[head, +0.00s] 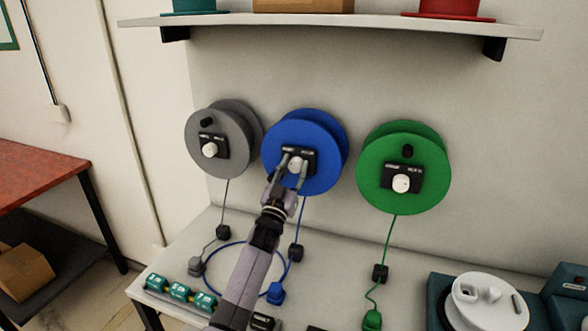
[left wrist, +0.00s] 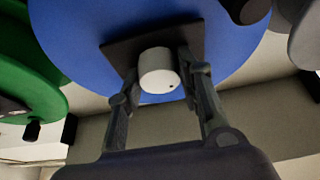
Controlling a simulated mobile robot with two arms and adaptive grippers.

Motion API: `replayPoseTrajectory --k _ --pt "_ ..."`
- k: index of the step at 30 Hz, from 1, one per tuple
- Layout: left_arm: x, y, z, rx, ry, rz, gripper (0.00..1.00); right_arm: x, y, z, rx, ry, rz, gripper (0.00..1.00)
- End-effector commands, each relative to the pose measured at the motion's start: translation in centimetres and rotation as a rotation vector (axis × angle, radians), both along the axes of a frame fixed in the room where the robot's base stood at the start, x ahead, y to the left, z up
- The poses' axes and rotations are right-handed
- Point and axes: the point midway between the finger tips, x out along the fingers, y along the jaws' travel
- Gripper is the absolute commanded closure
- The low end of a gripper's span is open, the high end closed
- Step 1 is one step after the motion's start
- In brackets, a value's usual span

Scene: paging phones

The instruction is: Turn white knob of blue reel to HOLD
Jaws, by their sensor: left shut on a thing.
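The blue reel (head: 325,150) is on the wall between a grey reel and a green reel. Its white knob (head: 295,164) sits on a black plate (head: 313,161) with small lettering, too small to read here. In the left wrist view the white knob (left wrist: 158,69) shows a small dark dot on its face, toward the lower right. My left gripper (head: 292,166) is shut on the white knob, one finger on each side; it also shows in the left wrist view (left wrist: 160,80). My right gripper is not in view.
The grey reel (head: 218,138) and green reel (head: 402,165) flank the blue one, each with a white knob. A shelf (head: 340,29) is above. Cords hang to the bench (head: 340,262), where teal blocks (head: 180,291) and a white device (head: 488,300) stand.

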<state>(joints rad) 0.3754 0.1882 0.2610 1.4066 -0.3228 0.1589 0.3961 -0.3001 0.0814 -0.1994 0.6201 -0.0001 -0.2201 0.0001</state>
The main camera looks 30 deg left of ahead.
Motion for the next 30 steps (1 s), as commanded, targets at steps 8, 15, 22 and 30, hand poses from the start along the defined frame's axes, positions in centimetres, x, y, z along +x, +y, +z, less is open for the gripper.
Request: replayPoseTrajectory --k 8,15,22,30 --pt "0.0 0.1 0.0 0.141 0.034 0.0 0.94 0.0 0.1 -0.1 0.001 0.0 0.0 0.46" --pt "0.0 0.1 0.0 0.349 0.084 -0.002 0.94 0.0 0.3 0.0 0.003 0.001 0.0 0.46" --pt "0.0 0.2 0.1 0.564 0.137 0.0 0.94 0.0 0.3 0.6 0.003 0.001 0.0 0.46" --pt "0.0 0.2 0.3 0.813 0.197 -0.001 0.94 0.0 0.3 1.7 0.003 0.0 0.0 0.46"
